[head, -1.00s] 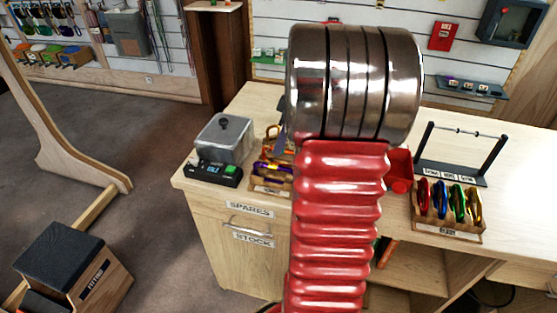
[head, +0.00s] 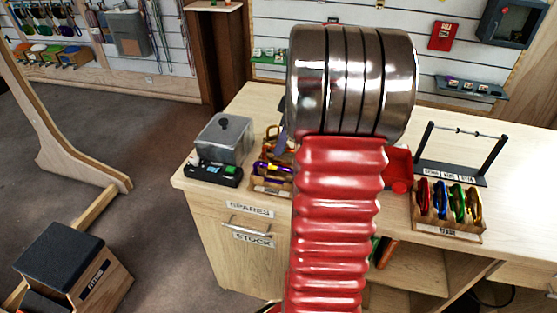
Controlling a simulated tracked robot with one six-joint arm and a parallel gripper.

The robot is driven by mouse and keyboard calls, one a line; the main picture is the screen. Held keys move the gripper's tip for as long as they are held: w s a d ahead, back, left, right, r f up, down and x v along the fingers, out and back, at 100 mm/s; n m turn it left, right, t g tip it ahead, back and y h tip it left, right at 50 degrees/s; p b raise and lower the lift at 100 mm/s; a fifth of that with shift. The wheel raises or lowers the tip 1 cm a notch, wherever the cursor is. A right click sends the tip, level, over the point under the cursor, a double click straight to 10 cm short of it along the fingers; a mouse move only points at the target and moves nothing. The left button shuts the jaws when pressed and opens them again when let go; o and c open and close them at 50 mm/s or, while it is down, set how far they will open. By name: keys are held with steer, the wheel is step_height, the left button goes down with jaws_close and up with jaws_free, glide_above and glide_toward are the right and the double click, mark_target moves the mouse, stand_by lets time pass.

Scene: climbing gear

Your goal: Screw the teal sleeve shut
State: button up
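I cannot make out a teal sleeve in the head view. My own red ribbed arm and its metal joint cover the middle of the bench. My gripper is hidden behind them, and a thin dark sliver at the joint's left edge is too small to identify. A wooden tray (head: 268,188) on the bench, left of my arm, holds an orange-brown carabiner (head: 271,141) and a purple and yellow piece (head: 274,169). A wooden rack (head: 450,229) to the right holds red, blue, green and yellow carabiners.
On the bench's left end are a lidded grey container (head: 224,139) and a black device (head: 213,174). A red bin (head: 398,170) is partly hidden behind my arm. A dark bar stand (head: 452,177) stands behind the rack. The bench top (head: 520,170) is clear at the right.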

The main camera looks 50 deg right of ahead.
steer(key=shift+f, duration=1.05)
steer(key=shift+s+a, duration=0.3)
steer(key=shift+a, duration=0.25)
steer(key=shift+s+a, duration=0.25)
steer(key=shift+a, duration=0.25)
steer(key=shift+w+d+r, duration=0.1)
steer(key=shift+d+r, duration=0.15)
steer(key=shift+r, duration=0.45)
steer(key=shift+d+r, duration=0.2)
steer(key=shift+r, duration=0.5)
steer(key=shift+w+d, duration=0.35)
steer(key=shift+d, duration=0.3)
steer(key=shift+f, duration=1.45)
